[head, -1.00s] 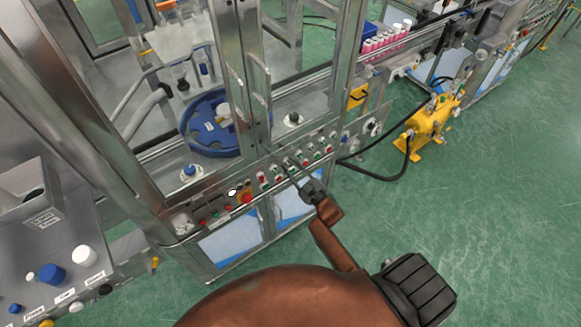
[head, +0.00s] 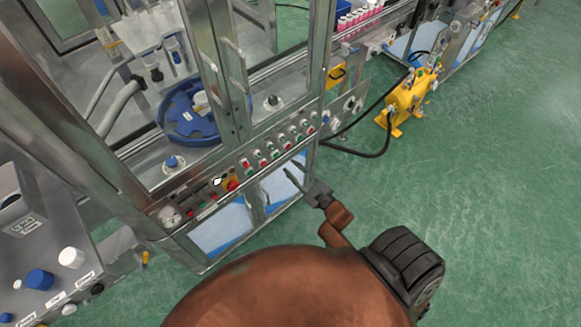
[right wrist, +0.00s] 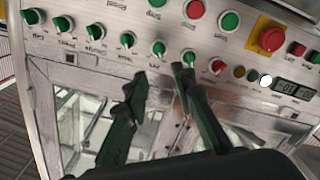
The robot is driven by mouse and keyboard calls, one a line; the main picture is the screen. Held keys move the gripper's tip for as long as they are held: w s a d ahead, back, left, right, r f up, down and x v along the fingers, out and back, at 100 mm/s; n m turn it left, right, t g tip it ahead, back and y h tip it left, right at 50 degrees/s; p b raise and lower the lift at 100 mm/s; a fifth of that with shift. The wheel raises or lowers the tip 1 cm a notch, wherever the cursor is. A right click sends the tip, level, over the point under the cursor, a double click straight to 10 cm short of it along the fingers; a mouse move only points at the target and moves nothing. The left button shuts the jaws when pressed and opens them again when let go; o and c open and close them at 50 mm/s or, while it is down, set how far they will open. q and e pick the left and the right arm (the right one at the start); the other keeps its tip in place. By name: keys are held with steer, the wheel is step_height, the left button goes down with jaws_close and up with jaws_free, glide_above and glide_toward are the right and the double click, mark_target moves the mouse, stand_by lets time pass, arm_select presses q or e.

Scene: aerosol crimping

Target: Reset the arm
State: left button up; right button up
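My right gripper (head: 297,171) is in front of the lower cabinet doors (head: 222,232), below the control panel (head: 254,172), and holds nothing. In the right wrist view its two dark fingers (right wrist: 161,76) are apart, with tips just below the row of green selector knobs (right wrist: 127,40). The fingers appear clear of the panel and its knobs. A red emergency button (right wrist: 271,39) on a yellow plate sits to their right in that view. My brown right arm fills the bottom of the head view. My left gripper is not in view.
The metal-framed machine holds a blue rotary table (head: 190,135). A yellow pump (head: 407,98) with a black hose (head: 352,154) stands on the green floor at right. A side console (head: 50,252) with knobs is at lower left. Floor right of my arm is clear.

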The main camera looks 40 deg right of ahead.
stand_by(0.3)
steer(key=s+f+m+g+h, duration=0.1)
steer(key=s+f+g, duration=0.3)
steer(key=f, duration=0.7)
steer(key=s+f+m+g, duration=0.1)
steer(key=s+f, duration=0.4)
steer(key=f, duration=0.5)
steer(key=s+f+m+g+h, duration=0.1)
steer(key=s+f+m+g, duration=0.3)
steer(key=f, duration=0.7)
steer(key=s+a+f+g, duration=0.1)
steer(key=s+f+g, duration=0.1)
steer(key=s+f, duration=0.4)
steer(key=s+a+f+g, duration=0.2)
steer(key=s+f, duration=0.5)
steer(key=s, duration=0.9)
steer(key=s+a+f+g, duration=0.1)
steer(key=s+f+g, duration=0.3)
steer(key=s, duration=0.7)
step_height(320, 180, down, 2)
steer(key=shift+a+f+b, duration=0.15)
steer(key=shift+a+b, duration=0.05)
steer(key=shift+b, duration=0.1)
